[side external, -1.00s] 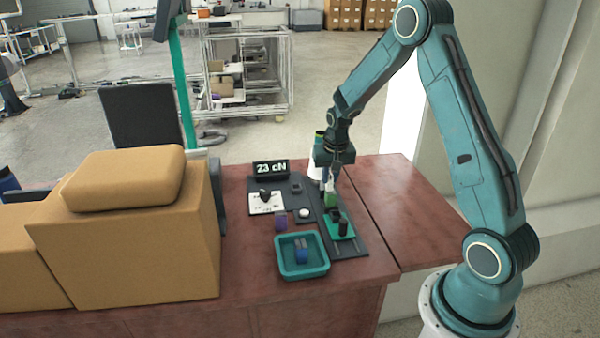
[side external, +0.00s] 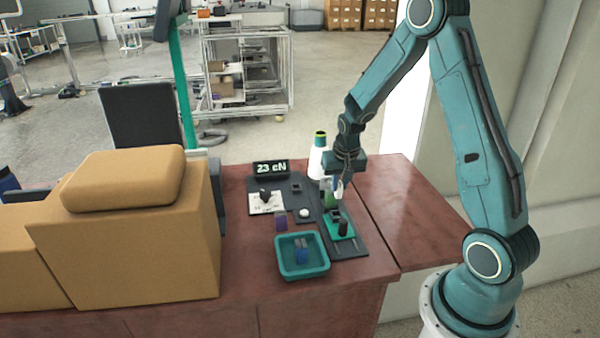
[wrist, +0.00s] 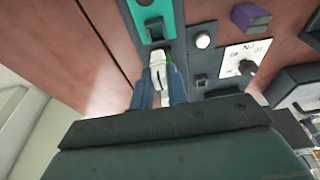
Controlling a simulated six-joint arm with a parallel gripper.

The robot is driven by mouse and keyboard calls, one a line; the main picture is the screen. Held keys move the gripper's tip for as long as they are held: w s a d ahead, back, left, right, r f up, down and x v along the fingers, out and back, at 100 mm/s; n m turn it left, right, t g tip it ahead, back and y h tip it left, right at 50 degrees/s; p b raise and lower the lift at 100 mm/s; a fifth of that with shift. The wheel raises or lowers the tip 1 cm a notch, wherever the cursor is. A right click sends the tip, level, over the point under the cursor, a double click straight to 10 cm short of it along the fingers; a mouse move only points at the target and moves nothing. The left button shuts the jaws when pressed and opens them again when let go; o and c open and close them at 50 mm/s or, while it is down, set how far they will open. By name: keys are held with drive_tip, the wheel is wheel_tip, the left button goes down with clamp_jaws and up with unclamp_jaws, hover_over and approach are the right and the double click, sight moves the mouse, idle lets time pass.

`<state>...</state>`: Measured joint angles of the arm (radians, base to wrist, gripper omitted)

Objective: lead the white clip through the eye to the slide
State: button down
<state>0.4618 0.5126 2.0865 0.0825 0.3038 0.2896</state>
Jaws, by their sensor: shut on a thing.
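My gripper (side external: 340,188) is low over the dark base panel, its jaws shut on the white clip (wrist: 158,62). The clip also shows as a small pale piece in the side view (side external: 339,187). A green upright piece (side external: 329,201) stands close to the left of my fingers; I cannot make out the eye's opening. The slide, a green plate (side external: 350,236) with dark blocks on it, lies just in front of my gripper. The plate also shows at the top of the wrist view (wrist: 140,12), beyond the clip. Any thread is too fine to see.
A white cone with a green top (side external: 318,155) stands behind my gripper. A teal tray (side external: 281,268) holds blue pieces, and a purple block (side external: 281,222) is behind it. A dial card (side external: 259,207) and a 23 cN display (side external: 271,168) are left. The table at right is clear.

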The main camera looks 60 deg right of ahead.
sight(339, 198)
drive_tip(key=shift+f, duration=2.6)
drive_tip(key=shift+f, duration=1.35)
idle(0.7)
drive_tip(key=c, duration=1.1)
unclamp_jaws()
drive_tip(key=shift+o, duration=0.2)
drive_tip(key=shift+v, duration=3.5)
drive_tip(key=shift+r, duration=0.2)
drive_tip(key=v, duration=1.3)
drive_tip(key=shift+r, duration=0.2)
